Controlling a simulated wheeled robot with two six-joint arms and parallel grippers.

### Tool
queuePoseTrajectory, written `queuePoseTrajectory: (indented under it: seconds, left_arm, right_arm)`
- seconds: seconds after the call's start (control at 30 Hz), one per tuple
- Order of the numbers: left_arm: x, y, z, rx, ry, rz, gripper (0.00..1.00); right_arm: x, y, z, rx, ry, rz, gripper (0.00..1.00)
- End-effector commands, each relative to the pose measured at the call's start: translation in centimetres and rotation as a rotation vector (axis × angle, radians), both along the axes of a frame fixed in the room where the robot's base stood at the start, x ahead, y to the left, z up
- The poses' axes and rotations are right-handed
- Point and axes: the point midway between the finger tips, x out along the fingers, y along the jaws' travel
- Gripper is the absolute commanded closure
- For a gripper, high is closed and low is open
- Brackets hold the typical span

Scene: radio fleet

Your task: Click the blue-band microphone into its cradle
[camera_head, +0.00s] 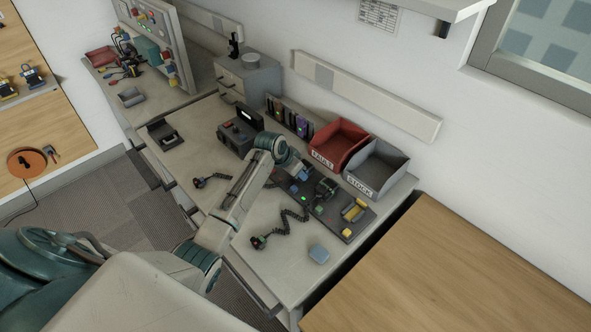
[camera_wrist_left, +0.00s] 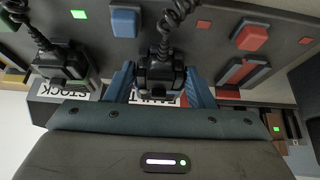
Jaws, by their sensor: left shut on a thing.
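My left gripper (camera_head: 298,170) is over the far left part of a dark panel (camera_head: 330,221) on the bench. In the left wrist view its blue fingers (camera_wrist_left: 160,88) are shut on a black microphone (camera_wrist_left: 160,72) with a coiled cord. I cannot make out a blue band on it from this angle. The panel carries blue and red blocks; a blue block (camera_wrist_left: 125,20) is beside the held microphone's cord. A second black microphone (camera_wrist_left: 64,64) with its own coiled cord is beside it. I cannot tell which cradle is the blue one. My right gripper is not in view.
A red FAULT bin (camera_head: 339,138) and a grey STOCK bin (camera_head: 375,166) stand behind the panel. A dark radio unit (camera_head: 237,136) stands to the left. The bench's front right is mostly clear.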

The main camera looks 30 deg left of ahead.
Motion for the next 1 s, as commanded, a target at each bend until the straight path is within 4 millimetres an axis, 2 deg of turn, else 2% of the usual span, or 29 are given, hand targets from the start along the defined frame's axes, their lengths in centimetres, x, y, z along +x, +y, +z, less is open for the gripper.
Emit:
queuePoseTrajectory:
  seconds: [0.43,0.47,0.57,0.87,1.0]
  left_arm:
    - [0.02,-0.01,-0.46,0.000,-0.001,0.000,0.72]
    - [0.02,-0.02,-0.46,0.000,-0.001,0.000,0.48]
    - [0.01,0.00,-0.46,0.000,-0.001,0.000,0.28]
    - [-0.04,0.02,-0.46,0.000,0.000,0.000,0.26]
    - [-0.40,0.25,0.34,0.002,-0.003,-0.001,0.26]
  right_arm:
    - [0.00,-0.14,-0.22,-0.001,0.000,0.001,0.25]
    - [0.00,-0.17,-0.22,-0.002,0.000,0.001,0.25]
    - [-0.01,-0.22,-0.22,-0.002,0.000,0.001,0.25]
    - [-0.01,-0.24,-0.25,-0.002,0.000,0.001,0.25]
    - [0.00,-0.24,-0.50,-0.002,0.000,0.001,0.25]
